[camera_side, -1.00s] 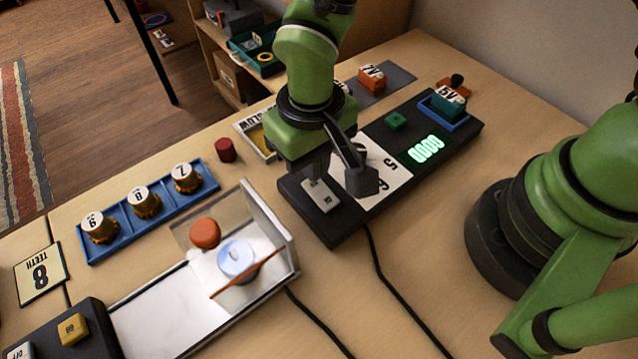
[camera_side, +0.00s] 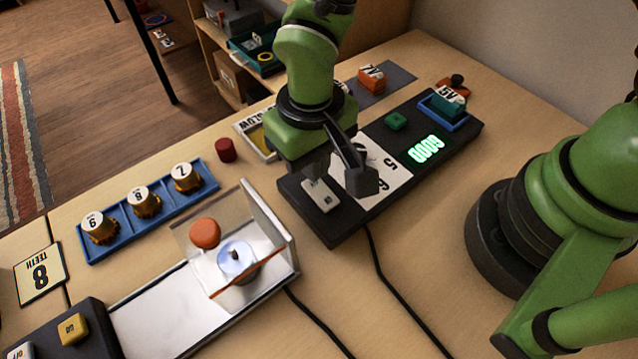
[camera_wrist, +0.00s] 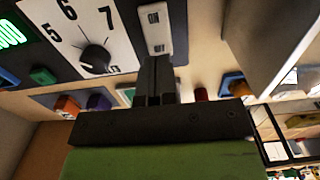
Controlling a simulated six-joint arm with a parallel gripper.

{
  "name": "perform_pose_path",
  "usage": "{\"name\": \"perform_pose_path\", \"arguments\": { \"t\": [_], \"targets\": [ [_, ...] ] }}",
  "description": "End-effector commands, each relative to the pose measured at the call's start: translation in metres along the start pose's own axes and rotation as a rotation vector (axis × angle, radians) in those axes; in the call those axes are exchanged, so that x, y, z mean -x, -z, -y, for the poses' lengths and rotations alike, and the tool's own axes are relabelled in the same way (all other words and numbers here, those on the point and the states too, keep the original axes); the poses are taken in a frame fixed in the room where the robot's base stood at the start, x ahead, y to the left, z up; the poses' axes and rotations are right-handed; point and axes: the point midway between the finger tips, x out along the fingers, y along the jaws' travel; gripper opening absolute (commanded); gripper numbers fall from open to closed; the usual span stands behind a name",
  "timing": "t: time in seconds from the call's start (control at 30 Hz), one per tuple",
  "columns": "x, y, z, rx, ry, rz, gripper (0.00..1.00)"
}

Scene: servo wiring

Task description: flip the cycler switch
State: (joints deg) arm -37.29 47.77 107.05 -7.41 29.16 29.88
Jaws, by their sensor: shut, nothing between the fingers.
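The black cycler box (camera_side: 335,232) lies across the middle of the table in the side view. Its white rocker switch (camera_side: 321,195) is at the near left end. The switch also shows in the wrist view (camera_wrist: 155,28), just beyond my fingertips. My gripper (camera_side: 316,172) is shut and empty, right by the switch. In the wrist view its two fingers (camera_wrist: 156,64) are together at the switch's lower end; I cannot tell whether they touch it. The box's green display (camera_side: 426,149) is lit. The dial (camera_wrist: 93,57) on its white numbered plate is partly hidden in the side view.
A clear-walled tester (camera_side: 293,250) with a white disc stands left of the cycler box. A blue tray (camera_side: 90,257) holds several numbered brass knobs. A black box with a yellow button (camera_side: 72,328) is at lower left. Black cables run over the front table.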

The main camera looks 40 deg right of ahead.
Motion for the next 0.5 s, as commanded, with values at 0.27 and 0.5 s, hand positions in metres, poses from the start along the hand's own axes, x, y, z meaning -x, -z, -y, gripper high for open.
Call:
{"name": "perform_pose_path", "arguments": {
  "t": [0.27, 0.5],
  "targets": [
    [-0.0024, 0.0000, 0.0000, 0.000, 0.000, 0.000, 0.00],
    [-0.0060, 0.0001, 0.0001, 0.000, 0.000, 0.000, 0.00]
  ]
}}
